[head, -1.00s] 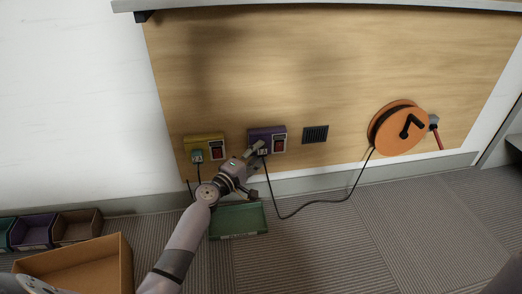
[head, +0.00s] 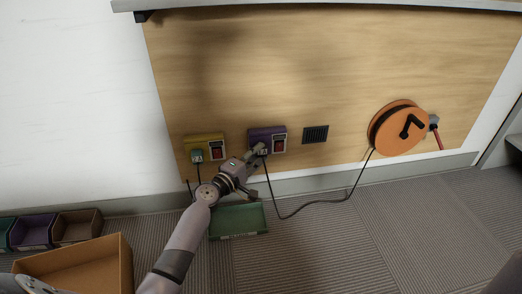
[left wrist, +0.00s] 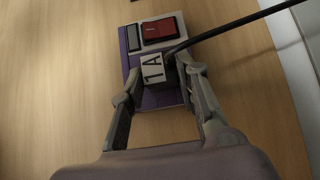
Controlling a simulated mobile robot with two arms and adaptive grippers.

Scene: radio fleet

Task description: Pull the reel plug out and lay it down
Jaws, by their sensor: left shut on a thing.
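The reel plug, a grey block marked 1A (left wrist: 153,70), sits at the face of the purple socket box (head: 278,135) on the wood panel. The box also shows in the left wrist view (left wrist: 160,99), with a red switch above the plug. My left gripper (head: 259,150) is shut on the plug, one finger on each side of it, also in the left wrist view (left wrist: 160,77). How deep the plug sits is hidden. Its black cord (head: 309,204) hangs down and runs right to the orange reel (head: 392,131). My right gripper is not in view.
A yellow socket box (head: 205,141) with a green plug (head: 197,157) is close on the left. A green tray (head: 238,234) lies on the floor below. A vent (head: 315,134) is on the right. Bins and an open cardboard box (head: 118,265) stand at lower left.

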